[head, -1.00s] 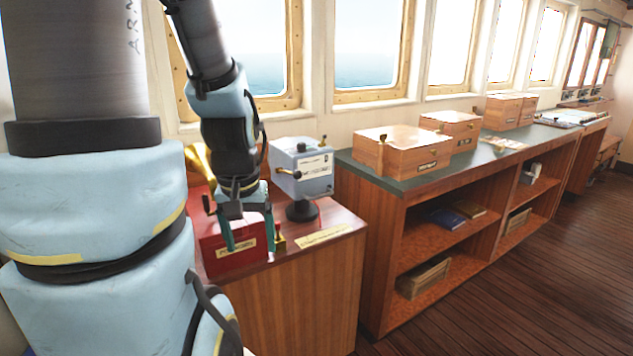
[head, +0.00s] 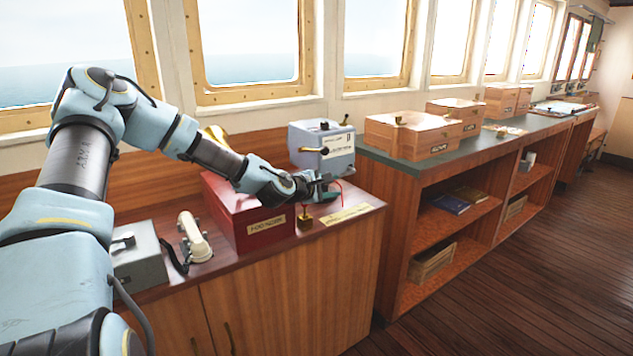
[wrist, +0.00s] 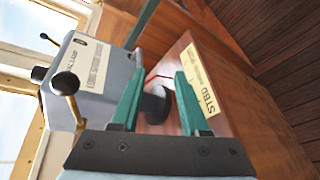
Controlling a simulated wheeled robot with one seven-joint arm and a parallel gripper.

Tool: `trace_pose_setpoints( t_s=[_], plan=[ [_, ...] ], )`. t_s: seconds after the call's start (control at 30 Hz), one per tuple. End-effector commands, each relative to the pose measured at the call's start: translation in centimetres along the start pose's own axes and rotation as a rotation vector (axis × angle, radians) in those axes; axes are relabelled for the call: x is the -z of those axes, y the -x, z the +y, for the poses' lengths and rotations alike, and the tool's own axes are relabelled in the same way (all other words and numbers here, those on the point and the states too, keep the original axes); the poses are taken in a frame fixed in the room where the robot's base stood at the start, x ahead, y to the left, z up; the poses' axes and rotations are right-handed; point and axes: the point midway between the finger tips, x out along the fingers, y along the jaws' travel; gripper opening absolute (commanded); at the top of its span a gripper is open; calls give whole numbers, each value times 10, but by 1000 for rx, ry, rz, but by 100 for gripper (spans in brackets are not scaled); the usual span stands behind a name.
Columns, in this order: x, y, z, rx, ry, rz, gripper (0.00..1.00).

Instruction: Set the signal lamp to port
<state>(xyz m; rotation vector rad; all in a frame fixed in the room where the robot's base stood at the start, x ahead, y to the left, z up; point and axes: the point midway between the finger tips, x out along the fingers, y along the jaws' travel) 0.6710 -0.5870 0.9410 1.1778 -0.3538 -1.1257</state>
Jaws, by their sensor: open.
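The signal lamp (head: 335,140) is a grey-blue box on the wooden cabinet top beneath the windows. A lever with a dark knob (head: 324,151) sticks out from it. In the wrist view the lamp (wrist: 85,100) is at the left, with the brass lever and its round black knob (wrist: 65,84) on its near side. My gripper (head: 328,187) is just in front of and below the lamp box, partly hiding its stand. In the wrist view my gripper (wrist: 160,68) is open, with nothing held. A STBD label (wrist: 203,90) lies on the cabinet top.
A red box (head: 248,215) stands left of the lamp, under my forearm, with a small brass object (head: 305,220) beside it. A white handset (head: 193,237) and a grey box (head: 138,260) are further left. Wooden boxes (head: 412,135) stand on the green counter at right.

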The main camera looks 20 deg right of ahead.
Motion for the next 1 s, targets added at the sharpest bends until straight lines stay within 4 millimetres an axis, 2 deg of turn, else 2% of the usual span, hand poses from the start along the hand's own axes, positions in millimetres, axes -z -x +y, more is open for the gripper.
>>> trace_pose_setpoints(
  t_s=[0.1, 0.23, 0.37, 0.7, 0.9, 1.0],
  plan=[
    [1, -10, 16, -81, 107, -10, 45],
    [1, -16, 24, -110, 145, -13, 45],
    [0, -29, 26, -109, 146, -13, 45],
    [0, -90, 32, -106, 144, -12, 45],
    [0, -112, 34, -106, 142, -12, 45],
    [1, -117, 34, -107, 142, -11, 45]
  ],
)
